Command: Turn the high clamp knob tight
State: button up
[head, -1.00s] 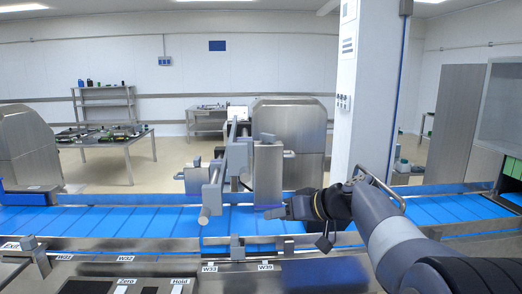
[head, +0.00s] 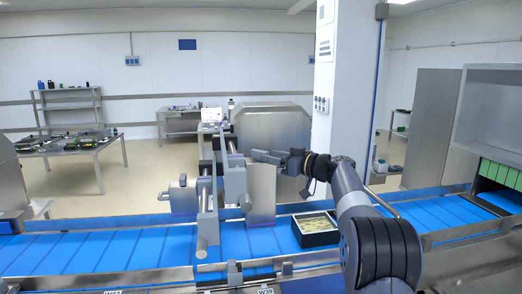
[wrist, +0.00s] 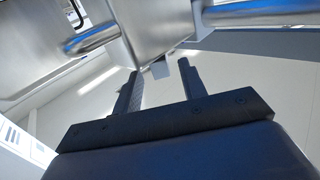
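My gripper (head: 258,155) is raised beside the top of the upright grey metal housing (head: 262,195) over the conveyor. In the wrist view my gripper (wrist: 158,84) has its two dark fingers apart. A small grey piece (wrist: 160,69) shows near the gap between the fingertips; it may be the high clamp knob, but I cannot tell for sure. I see no clear contact with it. In the head view my gripper covers the top of the housing, so a knob there is hidden.
A grey clamp frame with bars (head: 203,205) stands left of the housing. A black tray with pale contents (head: 316,240) sits on the blue belt (head: 130,248) below my arm. A white pillar (head: 325,125) rises behind my arm. Metal bars (wrist: 95,38) cross near the fingers.

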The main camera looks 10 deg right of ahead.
aim_at(261, 151)
jog(key=p+x, duration=0.1)
jog(key=x, duration=0.3)
jog(key=shift+w+a, duration=0.3)
grip_shut()
